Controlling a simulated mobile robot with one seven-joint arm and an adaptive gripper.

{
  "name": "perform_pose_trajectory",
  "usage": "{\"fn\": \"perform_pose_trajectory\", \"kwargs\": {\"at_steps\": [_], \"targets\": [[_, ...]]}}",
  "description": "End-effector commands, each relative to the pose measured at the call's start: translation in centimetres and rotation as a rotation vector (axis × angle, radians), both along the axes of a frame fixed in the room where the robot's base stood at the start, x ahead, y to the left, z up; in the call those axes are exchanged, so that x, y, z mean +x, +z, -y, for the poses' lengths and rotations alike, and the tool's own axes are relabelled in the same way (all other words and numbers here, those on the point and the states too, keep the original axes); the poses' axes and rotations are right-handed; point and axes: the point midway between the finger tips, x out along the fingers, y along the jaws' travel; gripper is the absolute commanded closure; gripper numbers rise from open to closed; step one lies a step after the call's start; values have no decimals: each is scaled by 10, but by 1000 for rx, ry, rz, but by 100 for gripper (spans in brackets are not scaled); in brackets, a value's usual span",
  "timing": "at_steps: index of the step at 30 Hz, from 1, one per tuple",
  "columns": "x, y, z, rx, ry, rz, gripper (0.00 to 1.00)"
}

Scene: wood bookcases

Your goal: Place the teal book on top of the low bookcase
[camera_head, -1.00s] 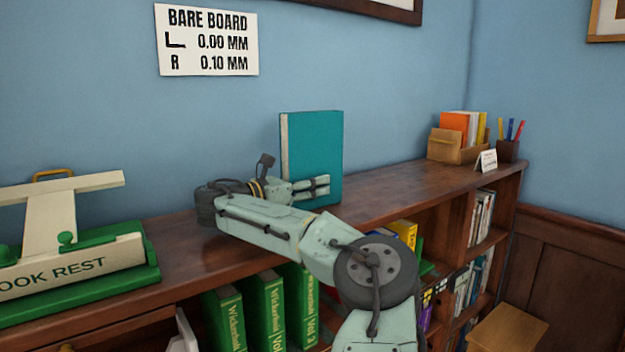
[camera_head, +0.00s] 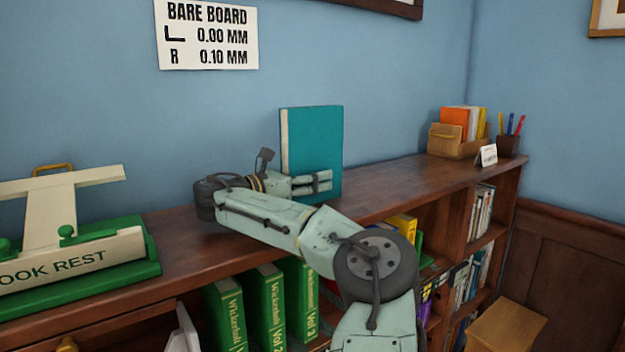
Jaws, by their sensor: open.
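The teal book (camera_head: 317,138) stands upright on top of the low bookcase (camera_head: 395,195), near the middle, with its cream page edge toward the left. My gripper (camera_head: 322,182) is at the book's lower front, its fingers pointing right and overlapping the cover in the picture. The gripper is open. I cannot tell whether a finger touches the book, and part of the book's bottom edge is hidden behind the gripper and arm.
A green and cream book rest (camera_head: 75,255) stands on the left of the top. A file box (camera_head: 458,143), a small card (camera_head: 487,156) and a pen cup (camera_head: 509,145) stand at the right end. A wooden stool (camera_head: 507,328) is at lower right.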

Motion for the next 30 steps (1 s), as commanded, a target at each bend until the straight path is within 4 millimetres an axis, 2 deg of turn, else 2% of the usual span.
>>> {"fn": "perform_pose_trajectory", "kwargs": {"at_steps": [9,13,30], "targets": [[-30,-4,-43,1,6,1,49],[-39,-3,-56,-1,5,2,49],[-43,-1,-60,0,3,-1,49]]}}
